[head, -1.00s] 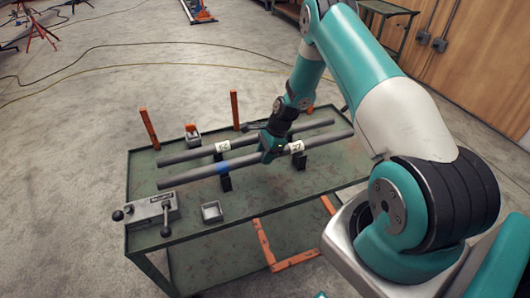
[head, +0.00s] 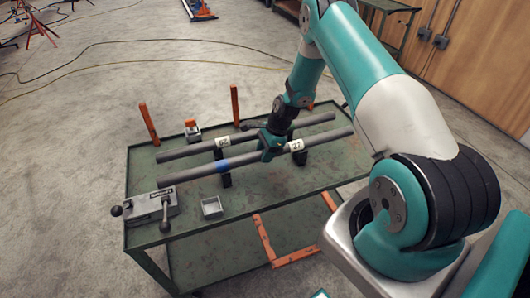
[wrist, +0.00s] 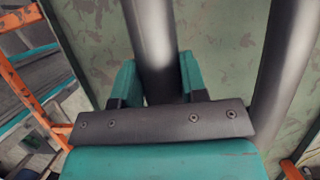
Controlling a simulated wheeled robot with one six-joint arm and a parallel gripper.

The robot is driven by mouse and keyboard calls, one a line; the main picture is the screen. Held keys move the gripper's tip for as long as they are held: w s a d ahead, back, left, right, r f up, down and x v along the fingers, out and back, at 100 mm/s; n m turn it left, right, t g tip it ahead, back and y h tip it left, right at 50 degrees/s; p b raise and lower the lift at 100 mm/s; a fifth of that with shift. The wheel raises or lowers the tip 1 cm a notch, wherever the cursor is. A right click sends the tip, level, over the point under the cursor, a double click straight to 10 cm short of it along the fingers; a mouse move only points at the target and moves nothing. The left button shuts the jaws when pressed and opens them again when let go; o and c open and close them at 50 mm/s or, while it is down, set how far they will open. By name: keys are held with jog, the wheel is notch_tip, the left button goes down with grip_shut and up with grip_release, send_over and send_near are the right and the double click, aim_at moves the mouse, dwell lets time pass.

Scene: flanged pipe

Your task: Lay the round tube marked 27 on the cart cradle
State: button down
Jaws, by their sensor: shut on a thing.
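My gripper (head: 270,147) is shut on the front grey round tube (head: 194,173), which has a blue band and a white label that seems to read 27. I hold it near its middle, between the band and the label. In the wrist view the tube (wrist: 151,45) runs between my teal fingers. The tube lies lengthwise over the green cart (head: 255,205), by the black cradle supports (head: 225,181). I cannot tell whether it touches them. Their contact points are hidden under the tube.
A second grey tube (head: 187,151) with a white label lies behind, roughly parallel; it also shows in the wrist view (wrist: 288,85). Orange posts (head: 148,122) stand along the cart's back edge. A clamp-like grey device (head: 150,205) and small tray (head: 212,206) sit at front left.

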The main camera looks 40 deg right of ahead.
jog(key=shift+f+b, duration=0.4)
jog(key=shift+f, duration=0.05)
jog(key=c, duration=0.6)
grip_release()
jog(key=b+v, duration=0.2)
jog(key=v, duration=1.5)
jog(key=shift+s+d+r, duration=0.1)
jog(key=shift+d+r, duration=0.05)
